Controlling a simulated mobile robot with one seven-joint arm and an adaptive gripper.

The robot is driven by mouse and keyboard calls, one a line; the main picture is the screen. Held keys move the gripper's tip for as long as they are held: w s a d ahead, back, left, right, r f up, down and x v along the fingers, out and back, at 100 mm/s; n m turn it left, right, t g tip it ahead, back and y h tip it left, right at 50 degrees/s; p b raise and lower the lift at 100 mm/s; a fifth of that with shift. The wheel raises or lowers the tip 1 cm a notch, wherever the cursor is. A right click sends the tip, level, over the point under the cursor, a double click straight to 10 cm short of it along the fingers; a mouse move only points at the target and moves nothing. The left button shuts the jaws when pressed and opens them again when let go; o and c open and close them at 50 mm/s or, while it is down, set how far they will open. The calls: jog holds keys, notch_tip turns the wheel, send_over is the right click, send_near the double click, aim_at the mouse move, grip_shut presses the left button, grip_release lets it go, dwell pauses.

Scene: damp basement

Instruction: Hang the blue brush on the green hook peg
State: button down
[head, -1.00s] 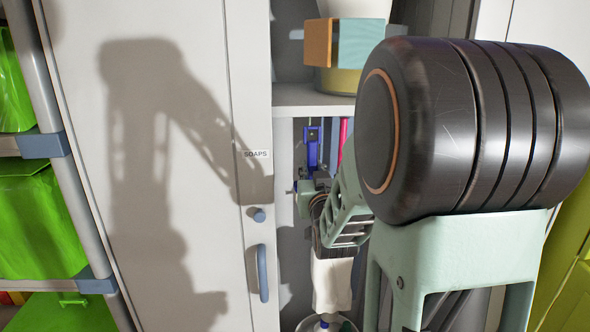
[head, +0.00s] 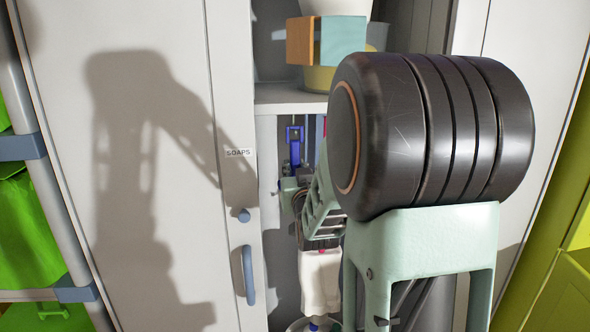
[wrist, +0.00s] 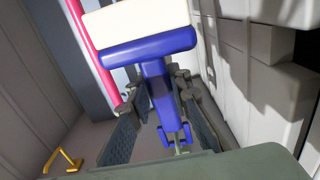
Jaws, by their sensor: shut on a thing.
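The blue brush shows in the wrist view (wrist: 155,75) as a T-shaped blue handle with a cream bristle head and a small loop at its near end. Its blue part also shows small in the head view (head: 294,140), inside the open cabinet bay. My gripper (wrist: 160,130) is shut on the brush handle, with a dark finger on each side. In the head view my gripper (head: 290,186) is small and partly hidden by my arm. I cannot make out a green hook peg in either view.
The cabinet door (head: 150,200) labelled SOAPS stands left of the bay. A white item (head: 320,280) is below. The wrist view shows a pink pole (wrist: 90,40) and a yellow hook (wrist: 65,162).

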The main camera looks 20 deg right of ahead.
dwell(0.4)
jog(key=c, duration=1.7)
grip_release()
jog(key=shift+s, duration=0.1)
